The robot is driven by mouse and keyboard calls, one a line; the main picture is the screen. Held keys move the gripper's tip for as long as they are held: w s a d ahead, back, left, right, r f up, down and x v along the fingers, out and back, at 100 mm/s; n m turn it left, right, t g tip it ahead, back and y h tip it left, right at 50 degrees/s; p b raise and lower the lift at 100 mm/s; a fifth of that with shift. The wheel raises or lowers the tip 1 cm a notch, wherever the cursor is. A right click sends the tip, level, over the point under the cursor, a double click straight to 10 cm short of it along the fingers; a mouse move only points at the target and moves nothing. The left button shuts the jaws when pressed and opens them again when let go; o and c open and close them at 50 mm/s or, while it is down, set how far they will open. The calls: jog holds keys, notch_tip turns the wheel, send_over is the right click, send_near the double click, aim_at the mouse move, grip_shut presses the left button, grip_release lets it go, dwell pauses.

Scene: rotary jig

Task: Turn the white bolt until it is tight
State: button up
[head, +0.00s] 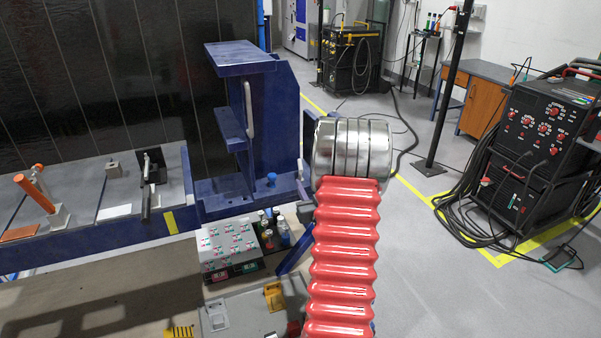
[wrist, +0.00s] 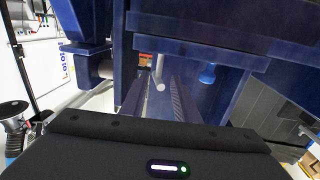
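The blue rotary jig (head: 237,58) stands upright on its base at centre left in the head view. A pale rod (head: 249,105) runs upright along its front.
A blue knob (head: 271,180) sits low on the jig and also shows in the wrist view (wrist: 207,75). A control box (head: 229,242) and small bottles (head: 272,228) stand in front. A black welding unit (head: 540,140) with cables is at right.

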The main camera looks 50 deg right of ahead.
aim_at(300, 172)
jog(key=x, duration=0.8)
jog(key=shift+w+d, duration=0.15)
grip_shut()
